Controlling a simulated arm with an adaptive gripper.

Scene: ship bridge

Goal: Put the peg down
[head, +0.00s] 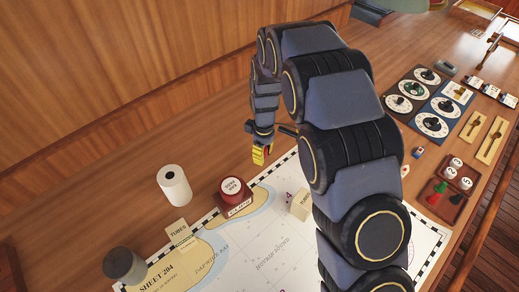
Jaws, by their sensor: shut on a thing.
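My gripper (259,155) hangs in the upper middle of the head view, with yellow-and-black fingertips pointing down. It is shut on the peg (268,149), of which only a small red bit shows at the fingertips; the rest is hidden. The gripper appears above the wooden table, behind the chart and the red button box. Its height over the table is hard to tell. A brown tray (446,214) at the right holds red, green and black pieces beside white round ones.
A white paper roll (174,185), a red button box (235,197), cream blocks marked TUBES (180,234) and a dark cylinder (124,265) stand around the chart (265,262). Dial panels (405,95) lie at the right. My arm covers part of the chart. Bare wood (205,150) lies left of the gripper.

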